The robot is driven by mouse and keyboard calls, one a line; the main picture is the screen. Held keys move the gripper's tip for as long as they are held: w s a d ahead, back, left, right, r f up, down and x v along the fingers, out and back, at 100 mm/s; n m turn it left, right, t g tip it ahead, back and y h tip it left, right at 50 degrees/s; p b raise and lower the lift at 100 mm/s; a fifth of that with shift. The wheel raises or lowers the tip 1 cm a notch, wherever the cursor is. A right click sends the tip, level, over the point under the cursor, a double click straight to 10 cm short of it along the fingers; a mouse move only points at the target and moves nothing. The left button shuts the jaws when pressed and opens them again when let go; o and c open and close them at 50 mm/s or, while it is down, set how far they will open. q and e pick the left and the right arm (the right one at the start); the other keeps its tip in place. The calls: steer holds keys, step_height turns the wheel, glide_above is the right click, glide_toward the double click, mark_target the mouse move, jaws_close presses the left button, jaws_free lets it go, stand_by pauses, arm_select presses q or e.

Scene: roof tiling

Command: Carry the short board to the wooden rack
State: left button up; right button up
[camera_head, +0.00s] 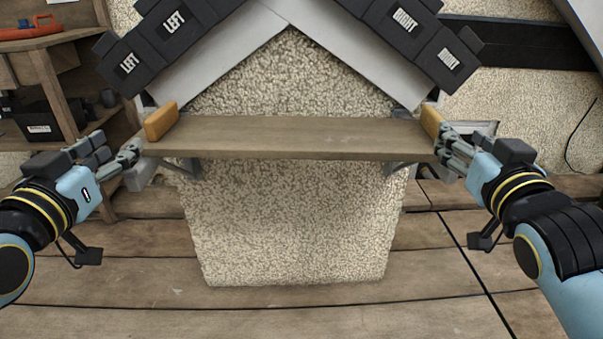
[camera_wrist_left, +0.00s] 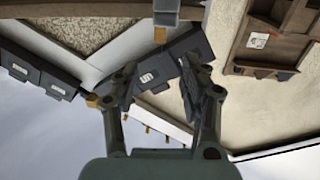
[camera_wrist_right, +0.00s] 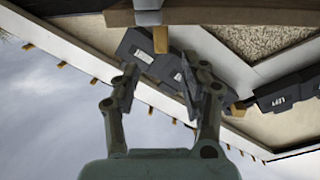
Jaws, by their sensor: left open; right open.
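The short board (camera_head: 290,139) lies level on grey brackets (camera_head: 398,169) in front of the pebbled wall. A yellow-brown block stands at its left end (camera_head: 161,120) and another at its right end (camera_head: 431,120). My left gripper (camera_head: 132,155) is open beside the left end. My right gripper (camera_head: 446,142) is open beside the right end. The board's end also shows at the top of the left wrist view (camera_wrist_left: 75,10) and the right wrist view (camera_wrist_right: 240,16). Any contact is hard to tell. The wooden rack (camera_head: 48,82) stands at the far left.
Dark tiles marked LEFT (camera_head: 172,22) and RIGHT (camera_head: 405,20) lie on the sloping roof above the board. An orange tool (camera_head: 30,30) lies on the rack's top, with dark bins (camera_head: 40,125) lower down. The plank floor (camera_head: 300,315) in front is clear.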

mark_target(149, 131)
arm_select(q)
steer(key=shift+w+f+b, duration=0.35)
steer(key=shift+f+b, duration=0.3)
steer(key=shift+f, duration=0.15)
arm_select(e)
steer(key=shift+w+f, duration=0.35)
steer(key=shift+f, duration=0.4)
arm_select(q)
steer(key=shift+w, duration=0.1)
arm_select(e)
steer(key=shift+w, duration=0.1)
arm_select(q)
steer(key=w, duration=0.7)
steer(key=w+d, duration=0.1)
steer(key=w, duration=0.2)
steer(key=shift+w, duration=0.3)
arm_select(e)
steer(key=w, duration=0.7)
steer(key=w+d, duration=0.1)
steer(key=w, duration=0.2)
steer(key=shift+w, duration=0.3)
arm_select(q)
jaws_close()
arm_select(e)
jaws_close()
